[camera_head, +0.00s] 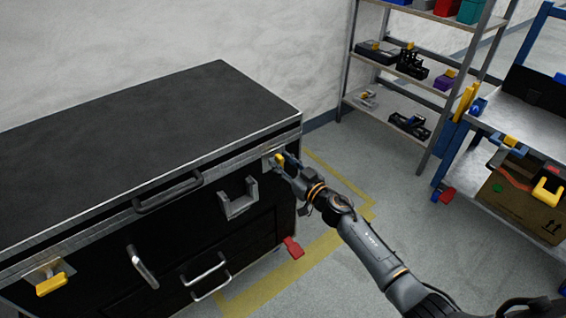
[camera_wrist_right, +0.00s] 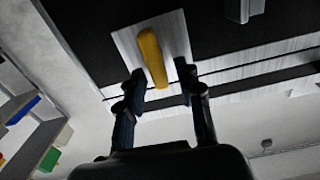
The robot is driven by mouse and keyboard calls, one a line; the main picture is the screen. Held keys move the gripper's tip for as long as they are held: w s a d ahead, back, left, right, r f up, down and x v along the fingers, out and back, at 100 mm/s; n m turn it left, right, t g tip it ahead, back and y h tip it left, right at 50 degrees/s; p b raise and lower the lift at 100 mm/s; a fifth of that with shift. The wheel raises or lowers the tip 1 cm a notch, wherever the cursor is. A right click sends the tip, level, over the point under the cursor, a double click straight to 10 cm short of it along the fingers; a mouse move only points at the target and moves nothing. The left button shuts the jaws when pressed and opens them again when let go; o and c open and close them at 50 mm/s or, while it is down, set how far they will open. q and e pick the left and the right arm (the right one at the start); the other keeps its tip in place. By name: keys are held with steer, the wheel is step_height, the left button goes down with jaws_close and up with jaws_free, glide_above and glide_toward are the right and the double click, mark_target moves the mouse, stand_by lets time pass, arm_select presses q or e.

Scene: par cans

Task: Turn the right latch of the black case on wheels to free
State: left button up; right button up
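The black case (camera_head: 130,120) with a metal-edged lid stands against the wall at the left of the head view. Its right latch (camera_head: 280,159) is a yellow handle on a metal plate near the front right corner. The yellow handle also shows in the right wrist view (camera_wrist_right: 153,58), slightly tilted. My right gripper (camera_head: 286,163) is at this latch; in the wrist view its fingers (camera_wrist_right: 160,80) are apart, one on each side of the handle's lower end, with gaps showing. A left yellow latch (camera_head: 50,284) sits at the lower left. My left gripper is not in view.
A black lid handle (camera_head: 168,192), a grey bracket (camera_head: 238,198) and metal handles (camera_head: 203,268) are on the case front. A red pedal (camera_head: 292,248) juts out low at the right corner. Shelves (camera_head: 420,85) and a loaded workbench (camera_head: 525,125) stand right.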

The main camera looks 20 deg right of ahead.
jaws_close()
steer(key=shift+n, duration=0.3)
steer(key=n, duration=0.3)
steer(key=shift+s+a+f+n, duration=0.1)
steer(key=shift+a+n, duration=0.2)
steer(key=n, duration=0.2)
steer(key=shift+s+a+f+n, duration=0.1)
steer(key=shift+a+n, duration=0.1)
steer(key=shift+n, duration=0.2)
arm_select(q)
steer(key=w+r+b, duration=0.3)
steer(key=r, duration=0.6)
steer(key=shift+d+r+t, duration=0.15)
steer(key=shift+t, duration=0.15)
arm_select(e)
steer(key=shift+s+a+f+n, duration=0.15)
steer(key=shift+f+n, duration=0.15)
steer(key=shift+n, duration=1.55)
steer(key=shift+w+a+f+n, duration=0.1)
steer(key=shift+f+n, duration=0.15)
steer(key=shift+n, duration=1.65)
steer(key=shift+s+a+f+n, duration=0.15)
steer(key=shift+f+n, duration=0.15)
steer(key=shift+n, duration=1.55)
